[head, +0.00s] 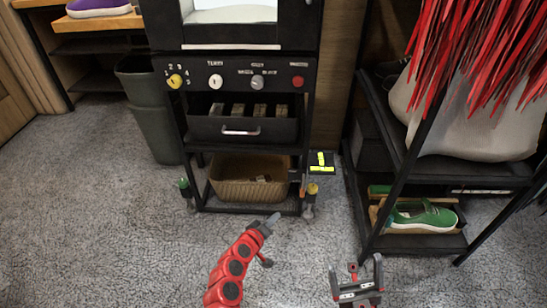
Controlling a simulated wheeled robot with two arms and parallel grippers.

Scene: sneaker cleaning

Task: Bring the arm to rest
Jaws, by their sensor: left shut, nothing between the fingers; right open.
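My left arm comes in from the bottom of the head view, red with dark joints. Its gripper (272,220) is shut and empty, above the floor in front of the black cart. My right gripper (356,272) is open and empty, at the lower right of the view above the floor. Both grippers are apart from all objects. A green sneaker (425,217) sits on the low shelf of the right rack. A purple sneaker (98,6) rests on the wooden bench at the top left, partly cut off.
The black cart (245,178) carries knobs, a drawer (240,127) and a tan basket (245,178). A grey bin (152,120) stands left of it. A black rack (385,190) with a pale sack (470,120) and red strips is right. The carpet is clear at the left front.

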